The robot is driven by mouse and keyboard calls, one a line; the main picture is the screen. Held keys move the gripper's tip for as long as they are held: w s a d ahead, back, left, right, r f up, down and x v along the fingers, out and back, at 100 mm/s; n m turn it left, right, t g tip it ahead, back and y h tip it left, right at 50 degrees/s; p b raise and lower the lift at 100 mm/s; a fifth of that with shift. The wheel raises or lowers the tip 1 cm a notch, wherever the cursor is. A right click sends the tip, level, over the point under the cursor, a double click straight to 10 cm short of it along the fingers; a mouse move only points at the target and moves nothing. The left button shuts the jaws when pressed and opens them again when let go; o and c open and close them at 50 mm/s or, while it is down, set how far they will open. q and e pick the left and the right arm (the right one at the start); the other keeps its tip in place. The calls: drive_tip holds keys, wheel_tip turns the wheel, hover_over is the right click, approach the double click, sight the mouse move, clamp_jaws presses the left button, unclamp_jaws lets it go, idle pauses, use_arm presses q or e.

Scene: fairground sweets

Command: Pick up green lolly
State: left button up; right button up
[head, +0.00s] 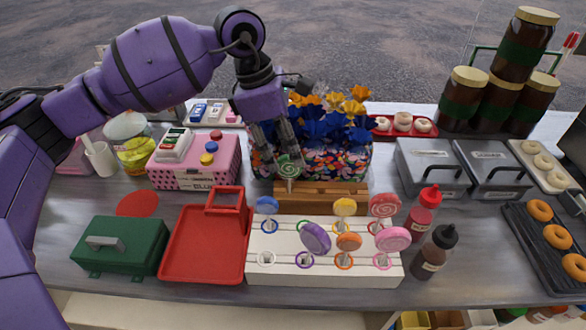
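The green lolly (289,167) is a swirled green-and-white disc on a short pale stick. It is at the fingertips of my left gripper (279,165), which comes down from above. The stick points down, in front of the wooden crate's face and clear of the white stand (325,277). The fingers appear closed on the disc, though their contact is partly hidden. The green ring (302,226) on the stand has no lolly in it. My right gripper is not in view.
Blue (266,206), yellow, red, purple, orange and pink lollies stand in the white stand. A red tray (205,243) and green box (121,246) are left; sauce bottles (422,212) are right.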

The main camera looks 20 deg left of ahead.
sight(296, 175)
use_arm(q)
drive_tip(key=p+x, duration=0.1)
drive_tip(key=x, duration=0.6)
drive_tip(key=shift+w+d+f, duration=0.2)
drive_tip(key=shift+f, duration=0.05)
clamp_jaws()
